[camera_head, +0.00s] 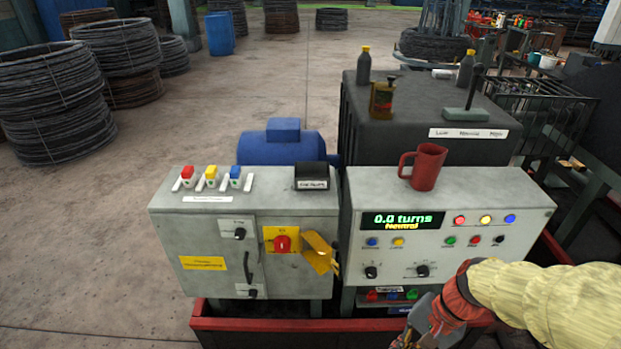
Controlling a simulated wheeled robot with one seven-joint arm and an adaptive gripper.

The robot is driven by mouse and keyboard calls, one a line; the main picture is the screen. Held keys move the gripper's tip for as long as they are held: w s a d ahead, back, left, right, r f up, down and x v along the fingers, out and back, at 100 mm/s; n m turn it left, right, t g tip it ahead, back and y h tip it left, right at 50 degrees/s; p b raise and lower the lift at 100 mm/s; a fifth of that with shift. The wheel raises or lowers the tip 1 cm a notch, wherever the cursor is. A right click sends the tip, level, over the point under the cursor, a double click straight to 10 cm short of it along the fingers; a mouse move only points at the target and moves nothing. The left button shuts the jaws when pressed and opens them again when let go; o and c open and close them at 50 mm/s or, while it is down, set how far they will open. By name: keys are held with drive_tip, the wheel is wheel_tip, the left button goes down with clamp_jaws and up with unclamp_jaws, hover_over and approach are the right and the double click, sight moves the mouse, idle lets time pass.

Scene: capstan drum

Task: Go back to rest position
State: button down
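My gripper (424,324) is low at the right of the head view, in front of the lower part of the right control cabinet (358,262) and above the red base rim (262,325). My arm enters from the right edge in a pale yellow sleeve with a red joint. The fingers are small and partly covered by the wrist, so I cannot tell whether they are open or shut. I see no object clearly held. The display (402,221) on the right cabinet reads "0.0 turns" and "Neutral".
A red mug (425,168) stands on the right cabinet. The left cabinet (205,230) carries switches, a red rotary knob (282,243) and a hanging yellow tag (319,254). Behind are a blue motor (283,147) and a dark housing (420,105) with bottles and a lever (474,92). Open floor lies left.

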wheel_tip(320, 180, up, 17)
drive_tip(key=s+n+t+h, duration=0.3)
drive_tip(key=n+t, duration=0.3)
drive_tip(key=n, duration=0.2)
drive_tip(key=shift+d+r+h, duration=0.2)
drive_tip(key=shift+d+h, duration=0.15)
drive_tip(key=shift+h, duration=0.55)
